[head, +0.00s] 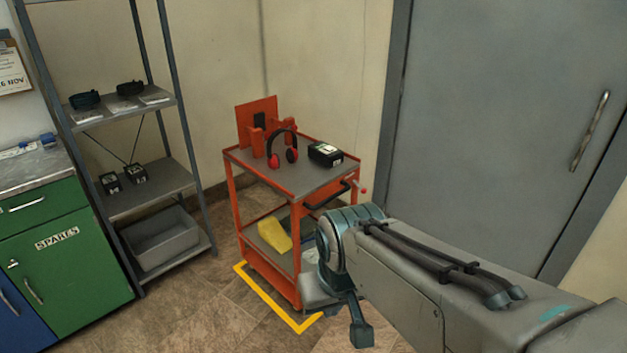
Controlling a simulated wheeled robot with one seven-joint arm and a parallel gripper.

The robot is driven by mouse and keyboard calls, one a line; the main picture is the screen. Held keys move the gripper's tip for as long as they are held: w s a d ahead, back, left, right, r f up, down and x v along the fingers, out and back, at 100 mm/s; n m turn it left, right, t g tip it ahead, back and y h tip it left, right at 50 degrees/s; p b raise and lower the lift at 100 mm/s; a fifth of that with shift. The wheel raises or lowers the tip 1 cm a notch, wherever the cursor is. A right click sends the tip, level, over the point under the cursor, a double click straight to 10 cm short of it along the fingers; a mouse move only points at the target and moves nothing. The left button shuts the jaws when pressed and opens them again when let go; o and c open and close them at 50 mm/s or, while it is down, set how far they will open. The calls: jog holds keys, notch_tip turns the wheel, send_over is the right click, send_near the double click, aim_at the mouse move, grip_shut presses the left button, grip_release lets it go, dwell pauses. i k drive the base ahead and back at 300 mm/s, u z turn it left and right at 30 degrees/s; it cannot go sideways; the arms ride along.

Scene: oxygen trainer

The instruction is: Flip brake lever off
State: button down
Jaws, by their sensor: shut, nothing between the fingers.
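An orange cart (235,156) with a grey top stands against the wall in the head view. A small red-tipped lever (363,190) sticks out at its right end, near the black push handle (327,197); it is probably the brake lever, but its setting is too small to tell. My gripper (360,334) shows partly below my arm's near joint, in front of the cart's lower right corner. It is shut and empty, and appears apart from the lever. My arm hides part of the cart's right side.
Red-and-black ear defenders (292,155) and a black box (325,154) sit on the cart top. A yellow item (274,235) lies on its lower shelf. Yellow floor tape (268,303) edges the cart. A grey door (500,120) is at right, metal shelving (150,190) at left. Floor between shelving and cart is clear.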

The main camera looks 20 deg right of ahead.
aim_at(363, 191)
jog(key=z, duration=0.1)
jog(key=i, duration=0.75)
jog(key=z, duration=0.9)
jog(key=i, duration=0.5)
jog(key=z, duration=0.45)
